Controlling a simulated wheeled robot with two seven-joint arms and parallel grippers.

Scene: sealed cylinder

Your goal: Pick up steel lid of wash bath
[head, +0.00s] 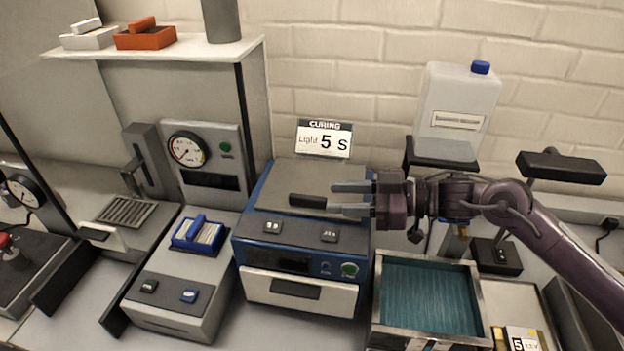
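A grey metal plate (318,174) with a black bar handle (306,201) lies on top of the blue-and-grey curing unit (250,252). I cannot tell whether this plate is the steel lid or the unit's own cover. The wash bath (478,310) is the steel-rimmed tank at lower right, open on top, with teal liquid inside. My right gripper (335,198) reaches in from the right, over the plate. Its two fingers are apart and point left, with their tips at the handle's right end; contact cannot be told. My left gripper is not in view.
A white jug (458,105) with a blue cap stands behind my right arm. A grey machine (178,292) with a blue-framed rack (199,234) is left of the curing unit. A shelf (160,59) holds trays at upper left. A black-topped stand (560,167) is at right.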

